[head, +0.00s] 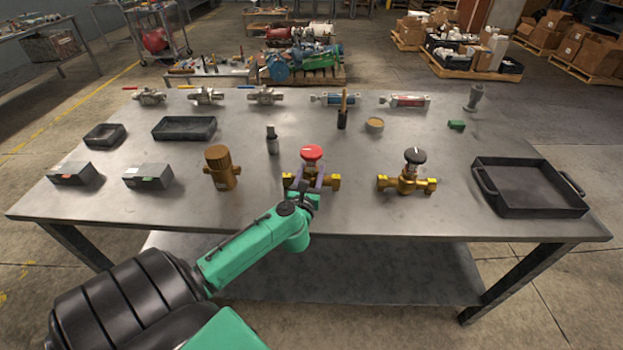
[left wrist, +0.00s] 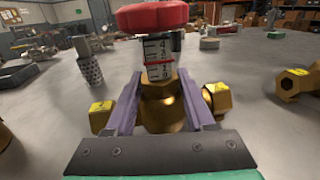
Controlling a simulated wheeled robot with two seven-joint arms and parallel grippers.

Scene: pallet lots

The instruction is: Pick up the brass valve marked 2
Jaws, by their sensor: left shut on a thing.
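A brass valve with a red handwheel (head: 312,153) stands upright near the front middle of the table. My left gripper (head: 311,182) is shut on its body, with one purple finger on each side. In the left wrist view the brass valve (left wrist: 162,108) sits between the fingers, below a scale-marked sleeve and the red wheel. Yellow tags show on its two ends, but I cannot read their marks. A second brass valve with a black handwheel (head: 409,182) stands to the right, apart from the gripper. My right gripper is not in view.
A brown-gold fitting (head: 220,170) stands left of the held valve, and a grey cylinder (head: 272,142) behind it. A black tray (head: 532,210) is at the right. Grey boxes (head: 148,177) are at the left, and several valves line the back edge.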

